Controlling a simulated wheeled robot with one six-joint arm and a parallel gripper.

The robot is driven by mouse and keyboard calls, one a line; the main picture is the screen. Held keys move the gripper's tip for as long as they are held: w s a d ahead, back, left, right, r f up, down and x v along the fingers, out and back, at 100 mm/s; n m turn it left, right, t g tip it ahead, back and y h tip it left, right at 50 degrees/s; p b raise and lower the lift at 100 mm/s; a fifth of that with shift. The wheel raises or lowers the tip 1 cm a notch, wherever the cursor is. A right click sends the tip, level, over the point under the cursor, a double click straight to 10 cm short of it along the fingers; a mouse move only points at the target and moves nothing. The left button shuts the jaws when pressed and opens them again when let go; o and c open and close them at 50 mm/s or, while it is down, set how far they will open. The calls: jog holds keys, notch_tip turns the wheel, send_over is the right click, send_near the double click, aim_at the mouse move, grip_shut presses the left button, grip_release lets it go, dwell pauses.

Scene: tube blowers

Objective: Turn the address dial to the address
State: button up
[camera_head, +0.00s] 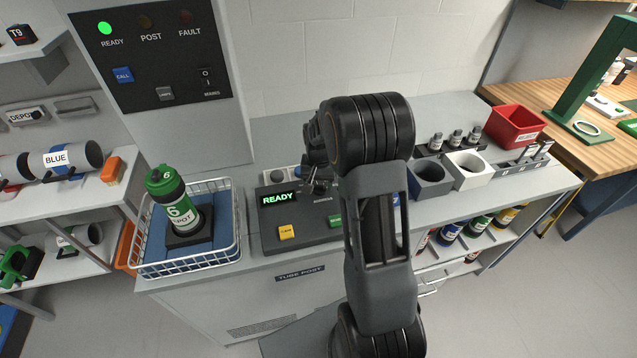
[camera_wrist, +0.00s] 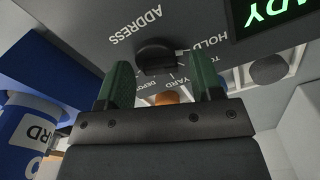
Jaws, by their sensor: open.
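The address dial (camera_wrist: 155,55) is a dark round knob on the grey console, under the printed word ADDRESS in the wrist view. Labels around it read HOLD, YARD and DEPOT; I cannot tell which mark it points at. My gripper (camera_wrist: 161,76) is open, its two green-padded fingers on either side of the dial's near edge. I cannot tell if they touch it. In the head view my gripper (camera_head: 320,182) is over the console (camera_head: 300,236), and my arm hides the dial. The console display (camera_head: 279,198) reads READY.
A green carrier (camera_head: 178,205) labelled 6 and DEPOT stands in a white wire basket (camera_head: 142,262) left of the console. A yellow button (camera_head: 287,232) is on the console. A blue container (camera_wrist: 30,130) marked YARD is close at left in the wrist view. A red bin (camera_head: 513,125) stands right.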

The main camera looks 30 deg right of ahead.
jog(key=c, duration=0.9)
jog(key=shift+m, duration=0.3)
jog(key=m, duration=0.2)
jog(key=shift+w+m+b, duration=0.1)
jog(key=shift+m+b, duration=0.3)
jog(key=m, duration=0.3)
jog(key=shift+d+m+b, duration=0.1)
jog(key=shift+m+b, duration=0.25)
jog(key=shift+m, duration=0.05)
jog(key=m, duration=0.6)
jog(key=shift+d+m+b, duration=0.15)
jog(key=shift+m+b, duration=0.15)
jog(key=shift+b, duration=0.1)
jog(key=o, duration=0.9)
